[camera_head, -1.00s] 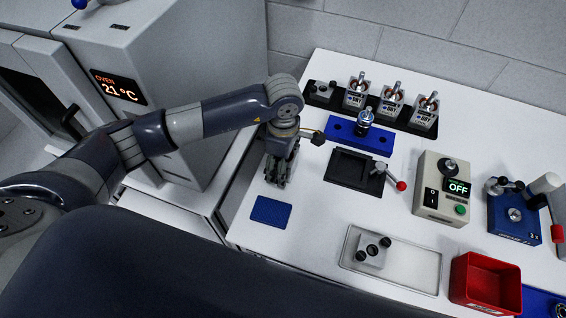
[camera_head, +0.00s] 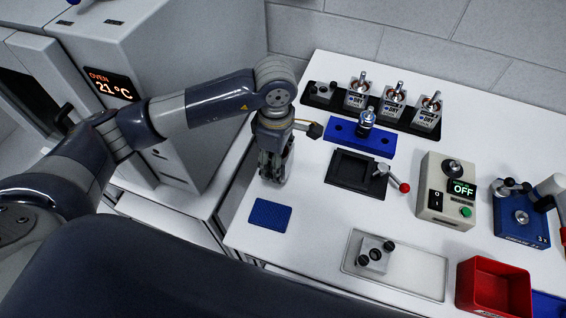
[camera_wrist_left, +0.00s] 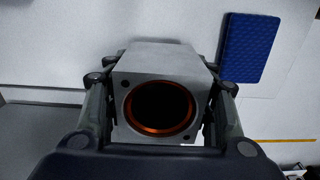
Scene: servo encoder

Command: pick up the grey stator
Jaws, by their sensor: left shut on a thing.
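My left gripper (camera_head: 273,172) is over the left part of the white table, just behind the blue mat. It is shut on the grey stator. In the left wrist view the stator (camera_wrist_left: 160,67) is a grey square block with a round dark bore ringed in copper, between the two fingers (camera_wrist_left: 162,105). In the head view the fingers mostly hide the stator. I cannot tell whether it touches the table. My right gripper is not in view.
The blue mat (camera_head: 270,215) lies in front of the gripper. A black fixture (camera_head: 352,175) with a red-knobbed lever is to its right, and a blue block (camera_head: 345,135) with a metal part stands behind that. A tray (camera_head: 420,275), a control box (camera_head: 437,200) and a red bin (camera_head: 470,283) are farther right.

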